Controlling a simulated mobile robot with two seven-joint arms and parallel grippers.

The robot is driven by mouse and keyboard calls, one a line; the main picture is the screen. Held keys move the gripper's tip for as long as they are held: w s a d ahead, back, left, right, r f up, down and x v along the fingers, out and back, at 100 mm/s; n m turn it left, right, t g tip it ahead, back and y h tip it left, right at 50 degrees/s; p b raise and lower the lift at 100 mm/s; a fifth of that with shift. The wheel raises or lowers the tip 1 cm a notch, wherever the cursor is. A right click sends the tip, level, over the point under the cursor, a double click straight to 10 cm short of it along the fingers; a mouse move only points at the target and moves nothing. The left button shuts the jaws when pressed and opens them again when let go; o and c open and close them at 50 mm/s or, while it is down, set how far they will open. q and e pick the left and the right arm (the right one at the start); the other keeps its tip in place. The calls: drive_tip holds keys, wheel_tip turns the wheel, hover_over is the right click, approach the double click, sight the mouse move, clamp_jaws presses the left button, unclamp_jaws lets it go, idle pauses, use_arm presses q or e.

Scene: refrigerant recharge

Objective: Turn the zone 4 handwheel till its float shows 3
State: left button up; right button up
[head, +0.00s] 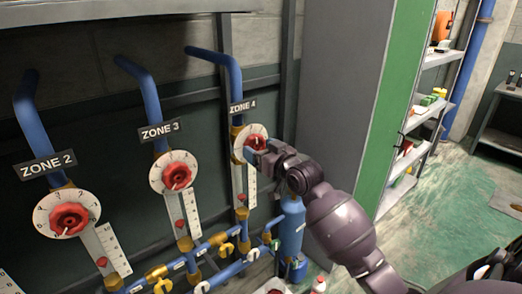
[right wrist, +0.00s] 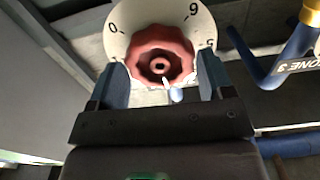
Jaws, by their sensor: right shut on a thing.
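The zone 4 handwheel (head: 257,142) is red, on a white numbered dial (head: 240,139) under the ZONE 4 sign (head: 243,106). My right gripper (head: 262,149) is shut on it and partly covers it. My left gripper is not in view.
The zone 3 handwheel (head: 177,176) and zone 2 handwheel (head: 69,218) are to the left. Blue pipes with yellow valves (head: 218,238) run below. A blue cylinder (head: 290,228) stands under my right arm. A grey cabinet (head: 335,80) is close on the right.

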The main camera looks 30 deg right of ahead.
idle(0.5)
drive_tip(key=o, duration=0.9)
drive_tip(key=shift+s, duration=0.1)
drive_tip(key=s, duration=0.6)
drive_tip(key=shift+s+d, duration=0.25)
drive_tip(key=shift+s, duration=0.15)
drive_tip(key=shift+r, duration=0.1)
